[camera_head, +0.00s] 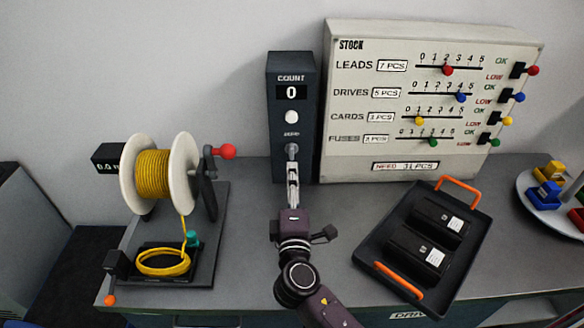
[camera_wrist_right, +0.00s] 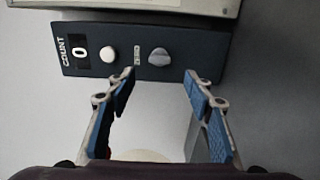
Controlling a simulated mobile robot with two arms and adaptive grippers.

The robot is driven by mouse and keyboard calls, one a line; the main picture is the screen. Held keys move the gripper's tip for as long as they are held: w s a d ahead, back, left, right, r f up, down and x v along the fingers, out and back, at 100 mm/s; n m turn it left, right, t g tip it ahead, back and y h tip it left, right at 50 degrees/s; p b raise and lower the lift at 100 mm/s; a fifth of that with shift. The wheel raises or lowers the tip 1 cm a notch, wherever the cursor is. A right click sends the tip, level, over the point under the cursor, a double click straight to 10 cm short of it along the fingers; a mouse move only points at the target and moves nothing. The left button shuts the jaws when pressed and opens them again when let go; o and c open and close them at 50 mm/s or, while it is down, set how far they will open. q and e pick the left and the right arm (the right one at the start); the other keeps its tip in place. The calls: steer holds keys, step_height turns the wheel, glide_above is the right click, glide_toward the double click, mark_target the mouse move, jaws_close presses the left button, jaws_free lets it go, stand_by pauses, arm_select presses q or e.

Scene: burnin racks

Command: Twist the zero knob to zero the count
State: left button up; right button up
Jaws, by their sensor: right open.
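The dark counter box (camera_head: 277,128) stands upright at the back of the bench. Its display (camera_head: 292,92) reads 0, and a white round button (camera_head: 292,117) sits below it. The grey zero knob (camera_head: 292,150) is lower on the same face. It also shows in the right wrist view (camera_wrist_right: 158,57), with the button (camera_wrist_right: 108,54) beside it. My right gripper (camera_wrist_right: 159,78) is open and empty. Its blue-padded fingertips are spread to either side of the knob's line, with the knob just beyond them and no contact visible. My left gripper is not in view.
A stock board (camera_head: 400,165) with sliders stands close right of the counter. A black tray (camera_head: 372,262) with orange handles holds dark packs at the front right. A yellow-wire spool (camera_head: 153,175) on a stand is at the left. A round plate (camera_head: 535,205) with coloured blocks is far right.

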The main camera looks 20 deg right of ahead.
steer(key=shift+v, duration=1.5)
